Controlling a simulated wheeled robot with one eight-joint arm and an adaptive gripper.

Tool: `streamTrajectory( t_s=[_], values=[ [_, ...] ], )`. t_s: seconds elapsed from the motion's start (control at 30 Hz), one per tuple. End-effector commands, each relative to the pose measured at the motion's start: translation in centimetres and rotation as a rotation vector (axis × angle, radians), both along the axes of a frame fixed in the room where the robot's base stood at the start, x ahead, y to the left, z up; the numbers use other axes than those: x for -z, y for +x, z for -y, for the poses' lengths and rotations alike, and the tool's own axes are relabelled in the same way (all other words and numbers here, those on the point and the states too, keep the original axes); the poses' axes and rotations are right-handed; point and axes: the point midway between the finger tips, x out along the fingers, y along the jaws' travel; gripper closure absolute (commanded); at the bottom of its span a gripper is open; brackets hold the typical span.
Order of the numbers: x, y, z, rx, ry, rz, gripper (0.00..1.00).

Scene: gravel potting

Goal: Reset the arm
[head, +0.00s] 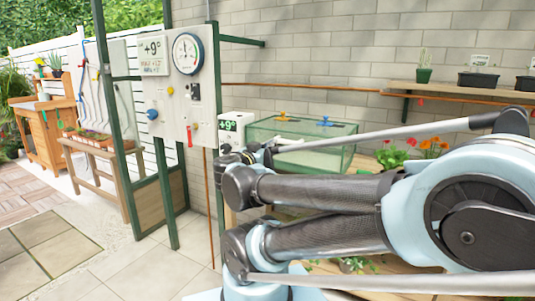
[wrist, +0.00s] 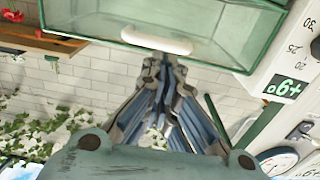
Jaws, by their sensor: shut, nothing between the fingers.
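My gripper (wrist: 160,68) shows in the wrist view with its fingers together and nothing between them. The wrist picture looks upside down. A green-framed glass box (wrist: 200,25) with a white handle fills the top of that view, close to the fingertips; I cannot tell whether they touch. In the head view my folded arm fills the right side, and the gripper is hard to make out behind its links. The glass box (head: 300,135) stands beyond the arm, its lower part hidden.
A wooden shelf (head: 450,94) with pots runs along the brick wall. Red and orange flowers (head: 432,147) grow beside the box. A white panel (head: 178,80) with a gauge stands left of it. A low bench (head: 90,147) is farther left. The paved floor at front left is clear.

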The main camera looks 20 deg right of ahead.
Motion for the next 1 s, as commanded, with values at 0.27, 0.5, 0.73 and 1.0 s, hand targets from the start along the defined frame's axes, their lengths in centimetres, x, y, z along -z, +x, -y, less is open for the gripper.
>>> streamTrajectory(
  t_s=[0.27, 0.5, 0.73, 1.0],
  values=[
    [0.7, -0.7, -1.0, -0.003, 0.0, 0.0, 1.0],
    [1.0, -1.1, -1.4, -0.001, 0.0, 0.0, 1.0],
    [1.3, -1.2, -1.3, 0.004, 0.003, -0.013, 1.0],
    [7.3, -2.9, -0.1, 0.056, 0.104, -0.343, 1.0]
  ],
)
